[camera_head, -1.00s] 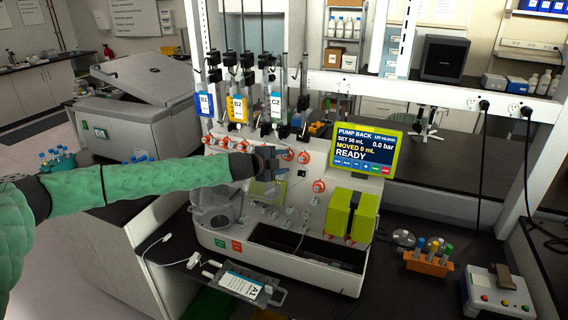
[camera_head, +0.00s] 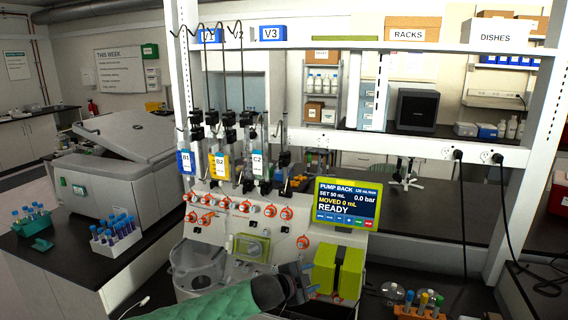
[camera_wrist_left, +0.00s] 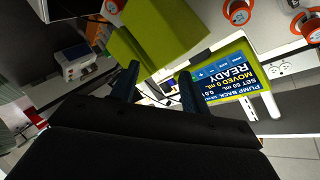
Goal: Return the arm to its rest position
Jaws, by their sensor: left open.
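My left arm, in a green sleeve, comes in at the bottom of the head view. Its left gripper (camera_head: 306,280) is in front of the lower part of the white cell processor (camera_head: 213,228), just left of the yellow-green pump block (camera_head: 338,270). In the left wrist view the two fingers of the gripper (camera_wrist_left: 157,88) stand apart with nothing between them. Beyond them are the yellow-green block (camera_wrist_left: 165,32) and the tilted screen (camera_wrist_left: 228,73). The screen (camera_head: 348,203) reads PUMP BACK, MOVED 0 mL, READY. My right gripper is not in view.
Hanging bags labelled B1 (camera_head: 187,162), B2 (camera_head: 221,166) and C2 (camera_head: 258,164) are above the processor. Tube racks (camera_head: 116,238) stand on the left bench near a grey centrifuge (camera_head: 120,175). An orange tube rack (camera_head: 419,312) is at the lower right. White uprights frame the bench.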

